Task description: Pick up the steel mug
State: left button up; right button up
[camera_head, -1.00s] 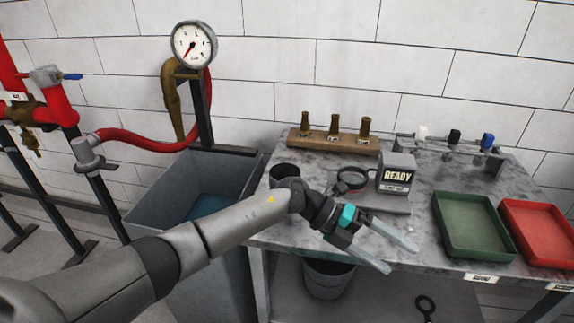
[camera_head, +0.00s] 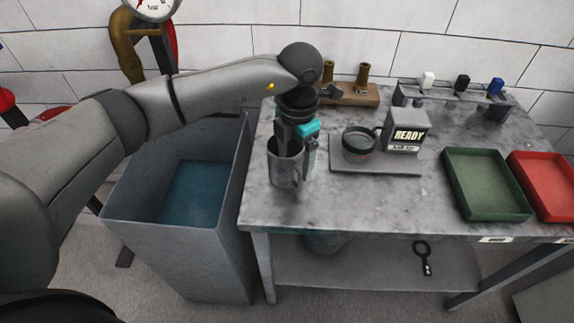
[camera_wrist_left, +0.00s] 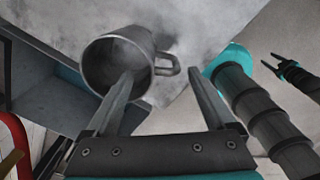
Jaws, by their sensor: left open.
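The steel mug (camera_head: 281,174) stands upright near the left front corner of the grey table (camera_head: 350,200). In the left wrist view, the mug (camera_wrist_left: 104,64) shows its open mouth, with its handle pointing right. My left gripper (camera_head: 297,161) points down at it, open. In the left wrist view, the left finger overlaps the mug's mouth and the right finger is outside, past the handle. The inside fingertip is hidden in the head view. My right gripper (camera_wrist_left: 272,64) shows small at the right of the left wrist view, its fingers apart.
A grey basin (camera_head: 248,190) with blue water stands left of the table. Right of the mug are a plate with a black-rimmed cup (camera_head: 360,143) and a READY box (camera_head: 407,128). A green tray (camera_head: 487,182) and a red tray (camera_head: 545,185) lie farther right.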

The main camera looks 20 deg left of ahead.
aim_at(295, 185)
pick_arm(q)
notch_tip(295, 185, down, 2)
jog(key=shift+f, duration=0.25)
jog(key=f, duration=0.2)
jog(key=f+b, duration=0.1)
jog(key=f, duration=0.2)
jog(key=shift+s+d+f, duration=0.15)
jog(key=shift+d, duration=0.05)
grip_shut()
dwell(0.4)
